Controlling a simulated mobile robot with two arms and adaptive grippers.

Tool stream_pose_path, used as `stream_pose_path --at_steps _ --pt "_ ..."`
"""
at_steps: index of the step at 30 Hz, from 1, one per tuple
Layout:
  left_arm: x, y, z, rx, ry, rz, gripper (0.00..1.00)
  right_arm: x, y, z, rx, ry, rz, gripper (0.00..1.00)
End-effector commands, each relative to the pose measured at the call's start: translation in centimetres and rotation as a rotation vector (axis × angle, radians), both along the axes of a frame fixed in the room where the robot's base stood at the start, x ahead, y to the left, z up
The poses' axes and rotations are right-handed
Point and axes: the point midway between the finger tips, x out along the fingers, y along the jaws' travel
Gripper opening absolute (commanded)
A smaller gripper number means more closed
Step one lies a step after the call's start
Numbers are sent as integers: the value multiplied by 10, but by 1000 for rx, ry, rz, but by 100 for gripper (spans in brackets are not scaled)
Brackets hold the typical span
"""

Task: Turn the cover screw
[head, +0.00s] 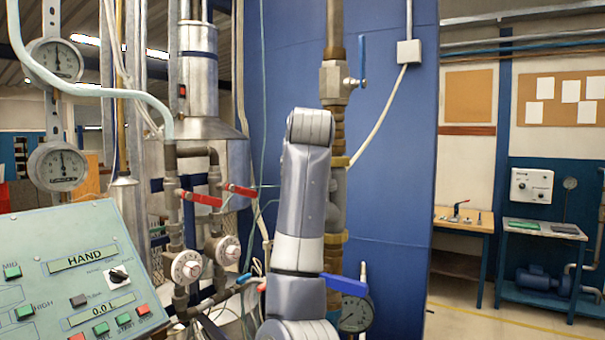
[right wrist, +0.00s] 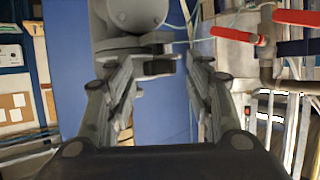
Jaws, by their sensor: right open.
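My right gripper (right wrist: 160,76) shows in the right wrist view with its two fingers apart. A grey part with a slotted, bracket-like end (right wrist: 152,60) lies beyond and between the fingertips. A rounded grey body (right wrist: 138,14) is above it at the top edge. I cannot tell whether either belongs to the cover. No cover screw can be made out in either view. In the head view my right arm (head: 304,190) stands upright in front of the vertical brass-and-steel pipe (head: 333,82) and hides part of it. Its gripper is hidden there. My left gripper is not in view.
A green control panel (head: 30,243) is at the lower left. Pipes with red handles (head: 240,190) and white dials (head: 187,267) stand left of my arm. A blue-handled valve (head: 342,285) and a gauge (head: 354,315) are low right. Open floor (head: 470,318) lies farther right.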

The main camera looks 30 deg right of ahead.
Motion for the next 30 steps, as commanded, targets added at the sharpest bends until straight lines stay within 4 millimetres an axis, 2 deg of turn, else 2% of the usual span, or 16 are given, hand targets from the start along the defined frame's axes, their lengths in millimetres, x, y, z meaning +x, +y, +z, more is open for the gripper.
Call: stream_pose_path --at_steps 5,18,24,30 --pt "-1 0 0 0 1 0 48 -12 8 7 -2 -4 1 48" --pt "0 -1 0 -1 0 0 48 -81 49 40 -1 -3 1 48" --pt "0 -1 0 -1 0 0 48 -93 57 45 -1 -1 0 48" --pt "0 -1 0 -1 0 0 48 -95 57 46 -1 0 0 48"
